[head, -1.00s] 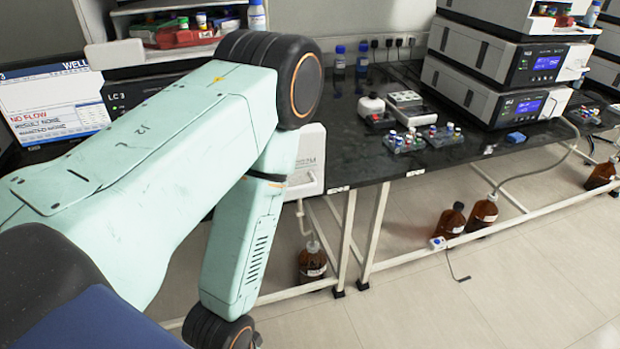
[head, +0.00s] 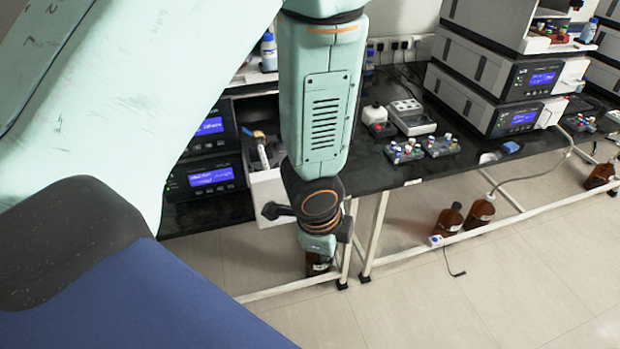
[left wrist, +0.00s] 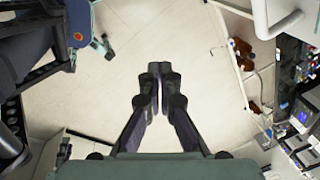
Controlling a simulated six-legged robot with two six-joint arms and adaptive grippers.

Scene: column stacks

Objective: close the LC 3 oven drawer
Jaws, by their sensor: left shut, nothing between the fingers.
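An open white drawer (head: 268,196) sticks out from the instrument stack at left centre in the head view, with small items in it. I take it for the LC 3 oven drawer; its label is not readable now. My left arm and wrist hang in front of the drawer's right side and hide part of it. My left gripper (left wrist: 155,75) is shut and empty in the left wrist view, with floor behind its fingertips. In the head view it is mostly hidden by the wrist, so I cannot tell whether it touches the drawer.
Two dark modules with blue screens (head: 210,176) stand left of the drawer. The black bench (head: 400,172) carries vial racks (head: 404,151) and another instrument stack (head: 485,95). Brown bottles (head: 449,219) stand low by the bench frame. The floor in front is clear.

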